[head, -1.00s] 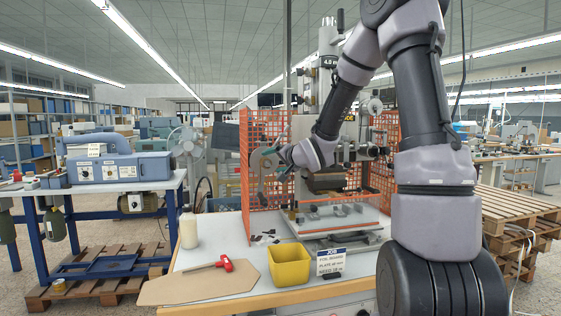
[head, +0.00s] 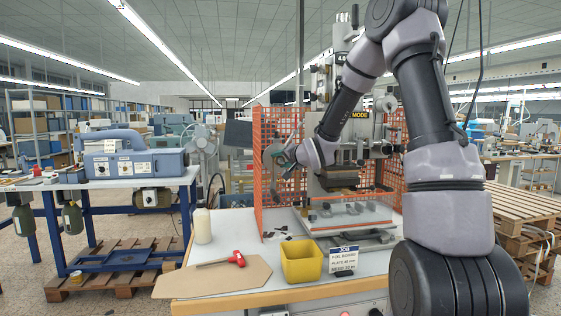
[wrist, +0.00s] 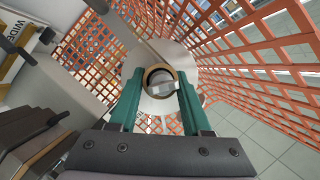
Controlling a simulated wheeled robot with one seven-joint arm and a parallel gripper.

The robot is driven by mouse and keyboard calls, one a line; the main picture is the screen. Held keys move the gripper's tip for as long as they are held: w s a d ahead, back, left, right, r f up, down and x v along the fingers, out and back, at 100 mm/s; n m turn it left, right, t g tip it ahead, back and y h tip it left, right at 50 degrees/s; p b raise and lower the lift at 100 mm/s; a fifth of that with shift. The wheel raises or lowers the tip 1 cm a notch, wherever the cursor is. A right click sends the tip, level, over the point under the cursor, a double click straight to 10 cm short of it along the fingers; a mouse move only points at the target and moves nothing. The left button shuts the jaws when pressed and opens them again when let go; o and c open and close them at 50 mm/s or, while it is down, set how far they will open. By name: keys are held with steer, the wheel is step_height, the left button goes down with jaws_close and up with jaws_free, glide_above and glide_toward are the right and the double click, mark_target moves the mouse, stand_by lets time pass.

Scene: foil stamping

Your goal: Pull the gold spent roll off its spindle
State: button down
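The gold spent roll (wrist: 151,73) shows in the wrist view as a tan-gold ring, with the grey spindle end (wrist: 161,87) inside it and a pale round disc (wrist: 158,108) behind. My gripper (wrist: 161,80) has its two green fingers on either side of the ring. The fingers look closed up against its sides, with no clear gap. The roll is still around the spindle. In the head view my gripper (head: 284,157) reaches in beside the press, and the roll is mostly hidden there.
Orange mesh guards (head: 280,125) stand close around the gripper and the press (head: 325,185). On the table are a yellow bin (head: 301,264), a job sign (head: 343,260), a white bottle (head: 202,226) and a red-handled tool (head: 237,259). The aisle floor at left is partly open.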

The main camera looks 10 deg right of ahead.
steer(key=shift+s, duration=0.2)
steer(key=s, duration=1)
steer(key=shift+s, duration=0.3)
stand_by(1.7)
steer(key=shift+s, duration=0.15)
